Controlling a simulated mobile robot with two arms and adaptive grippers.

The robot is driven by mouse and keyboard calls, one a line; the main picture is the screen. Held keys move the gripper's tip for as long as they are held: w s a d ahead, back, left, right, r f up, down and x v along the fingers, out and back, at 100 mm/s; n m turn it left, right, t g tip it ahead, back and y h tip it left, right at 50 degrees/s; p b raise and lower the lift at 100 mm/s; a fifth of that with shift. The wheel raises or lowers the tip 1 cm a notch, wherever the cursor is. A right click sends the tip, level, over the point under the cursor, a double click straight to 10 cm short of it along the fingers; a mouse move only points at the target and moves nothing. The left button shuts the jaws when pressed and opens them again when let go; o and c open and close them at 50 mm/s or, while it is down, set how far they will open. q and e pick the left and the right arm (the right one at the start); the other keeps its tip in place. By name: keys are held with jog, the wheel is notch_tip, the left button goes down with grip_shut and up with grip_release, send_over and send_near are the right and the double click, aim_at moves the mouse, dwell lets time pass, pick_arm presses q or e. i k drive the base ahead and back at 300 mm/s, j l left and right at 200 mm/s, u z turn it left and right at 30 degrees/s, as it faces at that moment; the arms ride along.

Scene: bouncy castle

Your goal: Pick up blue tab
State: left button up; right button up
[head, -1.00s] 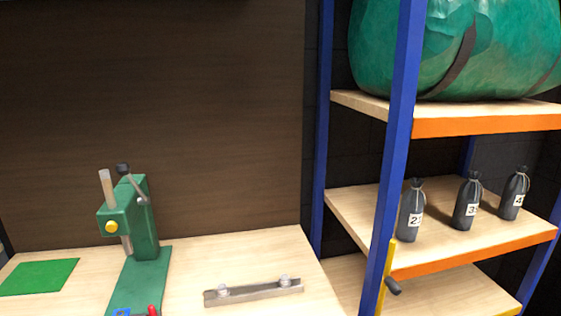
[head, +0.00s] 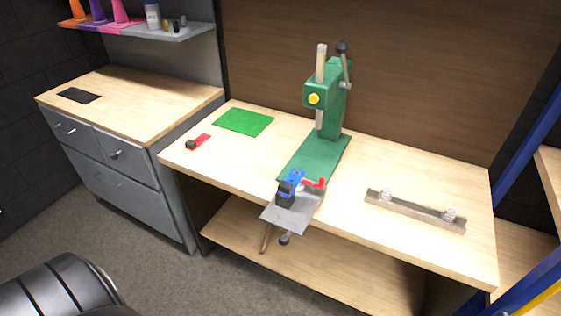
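A small blue piece (head: 296,177), which looks like the blue tab, is at the front edge of the workbench, near the front of the green press's base (head: 312,157). A black block (head: 285,194) and a grey plate (head: 290,214) sit just in front of it and partly hide it. A red piece (head: 317,183) is close on its right. I cannot tell whether these parts are joined. Neither of my grippers is in view.
The workbench (head: 350,231) also holds a green mat (head: 244,121), a red tab with a black block (head: 198,142) and a metal bar with knobs (head: 415,210). A grey drawer cabinet (head: 118,167) stands left. A handle (head: 284,239) hangs below the bench's front edge.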

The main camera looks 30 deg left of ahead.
aim_at(286, 187)
jog(key=u, duration=1)
